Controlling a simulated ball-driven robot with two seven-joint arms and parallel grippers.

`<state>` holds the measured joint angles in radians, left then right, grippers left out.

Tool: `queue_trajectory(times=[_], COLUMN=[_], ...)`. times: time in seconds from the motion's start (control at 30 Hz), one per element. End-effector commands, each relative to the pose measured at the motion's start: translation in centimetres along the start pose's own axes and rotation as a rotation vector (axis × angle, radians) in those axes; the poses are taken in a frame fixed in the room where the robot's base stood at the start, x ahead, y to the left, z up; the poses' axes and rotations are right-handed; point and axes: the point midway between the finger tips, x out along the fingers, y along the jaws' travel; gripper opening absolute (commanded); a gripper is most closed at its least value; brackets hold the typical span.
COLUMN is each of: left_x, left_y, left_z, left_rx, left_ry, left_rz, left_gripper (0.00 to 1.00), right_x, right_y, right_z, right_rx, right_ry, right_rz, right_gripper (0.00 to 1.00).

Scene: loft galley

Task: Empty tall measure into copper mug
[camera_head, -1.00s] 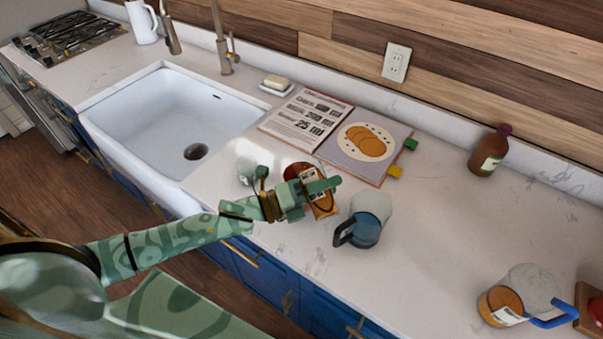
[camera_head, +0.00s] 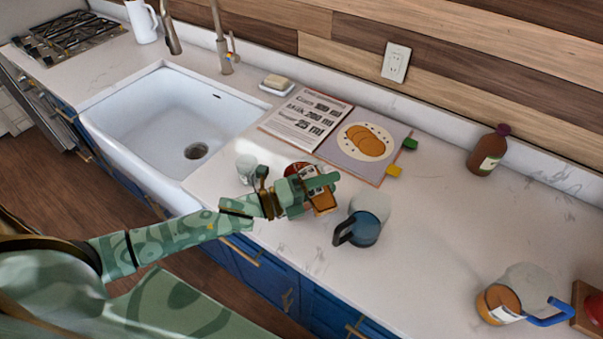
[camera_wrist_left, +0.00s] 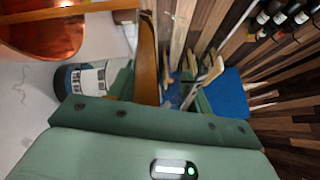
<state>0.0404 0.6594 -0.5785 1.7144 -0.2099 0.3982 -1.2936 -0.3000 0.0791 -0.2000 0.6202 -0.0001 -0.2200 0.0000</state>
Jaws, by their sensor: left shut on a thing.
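My left gripper (camera_head: 318,184) is shut on an amber vessel with a pale label, which I take as the tall measure (camera_head: 324,204). It is held above the counter and looks tilted; its mouth is partly hidden by the fingers. The copper mug (camera_head: 294,167) is just behind the gripper in the head view, mostly covered by it. In the left wrist view the copper mug (camera_wrist_left: 42,32) shows large at the upper left. I cannot tell whether anything is flowing into it. My right gripper is out of view.
A blue-filled jug with a black handle (camera_head: 362,229) stands close right of the gripper. A clear glass (camera_head: 246,168) stands at its left. An orange-filled jug (camera_head: 497,304), a brown bottle (camera_head: 487,152), an open recipe book (camera_head: 366,148) and the sink (camera_head: 170,125) surround free counter.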

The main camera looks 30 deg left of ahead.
Motion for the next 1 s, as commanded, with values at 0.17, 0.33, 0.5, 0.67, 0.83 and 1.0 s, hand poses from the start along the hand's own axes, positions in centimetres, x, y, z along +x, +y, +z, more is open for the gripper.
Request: queue_trajectory(times=[0.17, 0.33, 0.5, 0.67, 0.83, 1.0], left_x=[0.02, 0.02, 0.02, 0.03, 0.03, 0.03], left_y=[-0.13, -0.18, -0.25, -0.30, -0.35, -0.41], left_z=[0.20, 0.35, 0.49, 0.62, 0.76, 0.90], left_rx=[-0.015, -0.027, -0.041, -0.054, -0.066, -0.079], left_ry=[-0.001, -0.002, -0.003, -0.004, -0.005, -0.006], left_rz=[-0.001, -0.001, -0.001, -0.002, -0.002, -0.002], left_gripper=[0.20, 0.20, 0.20, 0.20, 0.20, 0.20], right_x=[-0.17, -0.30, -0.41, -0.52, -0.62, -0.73], right_y=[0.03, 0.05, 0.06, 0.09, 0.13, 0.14], right_z=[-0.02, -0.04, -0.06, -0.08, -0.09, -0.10], right_rx=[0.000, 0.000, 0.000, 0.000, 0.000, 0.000], right_ry=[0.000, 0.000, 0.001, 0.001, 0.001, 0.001], right_rz=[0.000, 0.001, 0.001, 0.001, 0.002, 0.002], right_gripper=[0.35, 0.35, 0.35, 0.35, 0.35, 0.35])
